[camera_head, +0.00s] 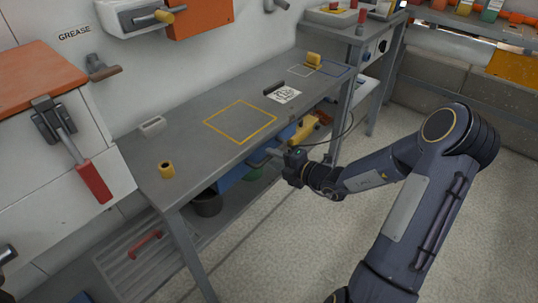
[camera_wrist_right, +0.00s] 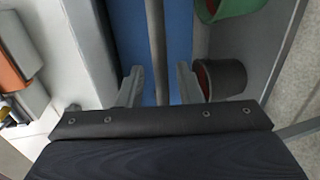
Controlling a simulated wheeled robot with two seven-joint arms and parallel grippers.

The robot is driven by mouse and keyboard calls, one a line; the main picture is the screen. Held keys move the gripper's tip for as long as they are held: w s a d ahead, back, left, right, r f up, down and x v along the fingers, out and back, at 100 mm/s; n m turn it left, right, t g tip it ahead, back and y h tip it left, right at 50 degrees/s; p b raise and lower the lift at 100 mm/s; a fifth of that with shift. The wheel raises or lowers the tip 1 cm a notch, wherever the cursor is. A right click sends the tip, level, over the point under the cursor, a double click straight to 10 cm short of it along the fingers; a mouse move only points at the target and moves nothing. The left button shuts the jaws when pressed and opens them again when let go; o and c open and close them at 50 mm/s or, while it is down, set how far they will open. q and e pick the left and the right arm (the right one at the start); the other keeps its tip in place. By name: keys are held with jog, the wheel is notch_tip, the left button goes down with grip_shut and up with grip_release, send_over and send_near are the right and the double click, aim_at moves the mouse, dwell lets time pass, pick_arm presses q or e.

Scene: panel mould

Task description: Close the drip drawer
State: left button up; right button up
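A blue drawer front (camera_head: 234,176), which I take for the drip drawer, is under the grey workbench; it also shows as a blue surface in the right wrist view (camera_wrist_right: 180,35). A grey bar (camera_wrist_right: 156,45) runs across the blue surface there. My right gripper (camera_head: 273,153) is beside the bench's front edge, near the blue front. In the right wrist view its fingers (camera_wrist_right: 158,84) are apart, with the bar between them; I cannot tell whether they touch it. How far the drawer stands out is partly hidden by the bench top. My left gripper is not in view.
A dark pot (camera_head: 207,203) and a green bin (camera_head: 254,173) are under the bench. A yellow object (camera_head: 302,130) is there too. A slatted grey panel with a red handle (camera_head: 145,245) is at lower left. The floor (camera_head: 270,235) in front is clear.

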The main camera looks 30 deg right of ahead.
jog(key=p+v, duration=0.1)
jog(key=v, duration=0.4)
jog(key=shift+a, duration=0.1)
dwell(0.3)
jog(key=s+a+r+n+g+y, duration=0.2)
jog(key=s+a+r+n+g, duration=0.4)
jog(key=n, duration=0.6)
jog(key=s+a+r+n+g+y, duration=0.15)
jog(key=s+a+r+n, duration=0.3)
jog(key=a+n, duration=0.6)
jog(key=s+d+n+g+h, duration=0.1)
jog(key=s+d+n+h, duration=0.15)
jog(key=s+n, duration=0.7)
jog(key=s+d+n+h, duration=0.25)
jog(key=s+n, duration=0.25)
jog(key=n, duration=1)
notch_tip(320, 180, up, 21)
jog(key=p, duration=2.2)
jog(key=shift+a+n+h, duration=0.2)
jog(key=shift+n+h, duration=0.15)
jog(key=shift+n, duration=0.05)
jog(key=shift+r, duration=0.1)
